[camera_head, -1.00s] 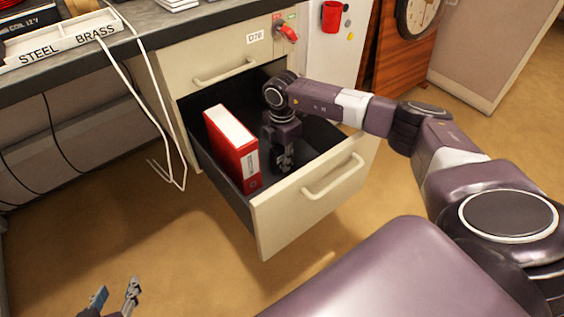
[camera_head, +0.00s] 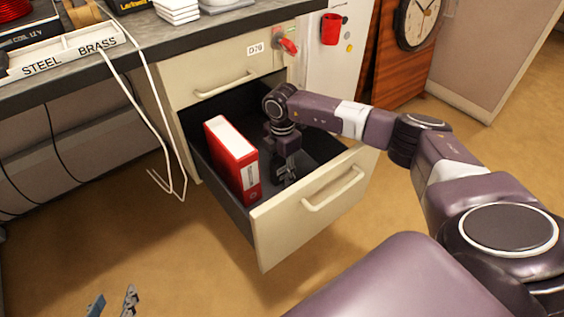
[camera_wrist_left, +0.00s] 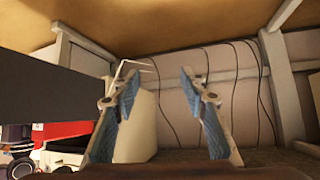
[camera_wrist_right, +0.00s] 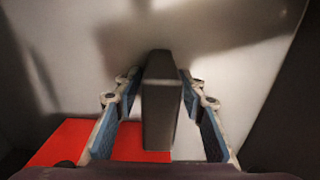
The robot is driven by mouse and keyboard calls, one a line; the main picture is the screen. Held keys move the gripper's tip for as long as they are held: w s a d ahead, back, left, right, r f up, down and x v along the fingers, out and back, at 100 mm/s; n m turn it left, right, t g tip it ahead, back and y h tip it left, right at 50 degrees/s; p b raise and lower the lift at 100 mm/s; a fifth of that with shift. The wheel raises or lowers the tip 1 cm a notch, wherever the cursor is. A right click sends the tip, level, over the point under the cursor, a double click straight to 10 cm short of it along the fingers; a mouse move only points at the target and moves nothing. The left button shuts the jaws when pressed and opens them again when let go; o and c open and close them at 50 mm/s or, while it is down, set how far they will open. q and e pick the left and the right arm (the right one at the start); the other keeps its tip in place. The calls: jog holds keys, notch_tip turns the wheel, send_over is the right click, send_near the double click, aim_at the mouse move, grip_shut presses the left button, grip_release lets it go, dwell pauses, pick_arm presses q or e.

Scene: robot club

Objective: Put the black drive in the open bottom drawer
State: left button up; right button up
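The open bottom drawer (camera_head: 305,222) has a cream front and a dark inside. My right gripper (camera_head: 285,178) reaches down into it, to the right of a red binder. In the right wrist view the black drive (camera_wrist_right: 161,105) stands between the fingers of my right gripper (camera_wrist_right: 160,82). The fingers are spread, with small gaps visible beside the drive. Whether the drive touches the drawer floor is hard to tell. In the head view the drive is not distinguishable. My left gripper (camera_head: 112,303) is open and empty, low over the floor at the left; its spread fingers (camera_wrist_left: 158,85) show in its wrist view.
The red binder (camera_head: 232,158) stands in the left part of the drawer. A closed drawer (camera_head: 225,75) is above. White cables (camera_head: 160,110) hang from the workbench (camera_head: 205,32). The floor left of the drawer is clear.

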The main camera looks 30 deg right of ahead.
notch_tip(320, 180, up, 6)
jog(key=shift+f+p, duration=0.15)
jog(key=shift+p, duration=0.65)
notch_tip(320, 180, up, 5)
jog(key=shift+r+p, duration=0.1)
jog(key=shift+p, duration=0.5)
pick_arm(q)
jog(key=s+a+f+g, duration=0.2)
jog(key=s+g, duration=0.1)
jog(key=s, duration=0.3)
jog(key=s+a+f+g+y, duration=0.1)
jog(key=s+a+f+g, duration=0.1)
jog(key=s, duration=0.5)
jog(key=shift+f+g+y, duration=0.3)
jog(key=shift+f+g, duration=0.5)
pick_arm(e)
jog(key=shift+r, duration=0.55)
jog(key=shift+r, duration=0.1)
